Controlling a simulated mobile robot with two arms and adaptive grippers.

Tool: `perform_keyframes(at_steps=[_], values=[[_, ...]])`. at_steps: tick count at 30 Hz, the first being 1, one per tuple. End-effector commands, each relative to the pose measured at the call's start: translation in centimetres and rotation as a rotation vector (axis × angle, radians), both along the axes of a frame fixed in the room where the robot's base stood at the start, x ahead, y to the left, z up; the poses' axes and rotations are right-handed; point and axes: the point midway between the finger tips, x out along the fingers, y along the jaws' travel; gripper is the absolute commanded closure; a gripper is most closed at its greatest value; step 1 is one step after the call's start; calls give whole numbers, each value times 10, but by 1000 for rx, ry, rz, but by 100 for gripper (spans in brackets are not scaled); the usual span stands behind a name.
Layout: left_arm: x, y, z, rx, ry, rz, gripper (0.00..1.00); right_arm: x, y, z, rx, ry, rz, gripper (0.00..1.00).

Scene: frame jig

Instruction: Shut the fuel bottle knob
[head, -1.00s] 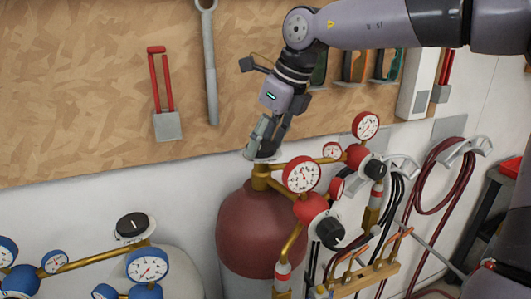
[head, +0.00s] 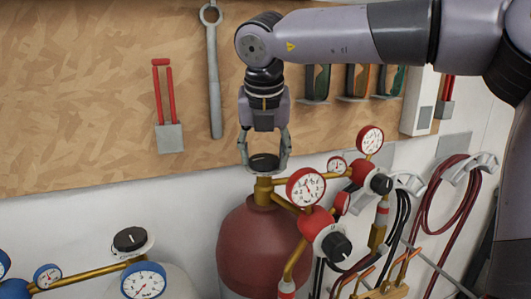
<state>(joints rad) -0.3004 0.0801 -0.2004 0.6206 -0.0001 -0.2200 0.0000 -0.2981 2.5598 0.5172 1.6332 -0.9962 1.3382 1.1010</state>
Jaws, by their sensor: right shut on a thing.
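The dark red fuel bottle (head: 245,245) stands against the wall near the middle of the head view. A black round knob (head: 264,160) with a pale rim sits on top of its brass valve (head: 263,190). My right gripper (head: 264,166) points straight down from above and is shut on this knob, with one finger on each side of it. The knob's marking is too small to read, so I cannot tell its turned position. My left gripper is not in view.
Red-rimmed gauges (head: 305,187) and a red regulator with a black knob (head: 336,246) stand close right of the valve. A second bottle's black knob (head: 130,240) and blue gauges (head: 144,281) are at lower left. Tools hang on the wooden board (head: 90,90) behind.

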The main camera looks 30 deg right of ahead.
Motion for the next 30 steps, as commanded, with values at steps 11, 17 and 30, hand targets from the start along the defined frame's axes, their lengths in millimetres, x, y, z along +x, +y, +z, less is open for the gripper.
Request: perform_keyframes(at_steps=[11,17,30], values=[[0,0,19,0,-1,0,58,3,2,3,-1,0,-356,77],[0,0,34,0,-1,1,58,5,3,4,1,1,-547,77],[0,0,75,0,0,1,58,8,4,5,0,1,-967,77]])
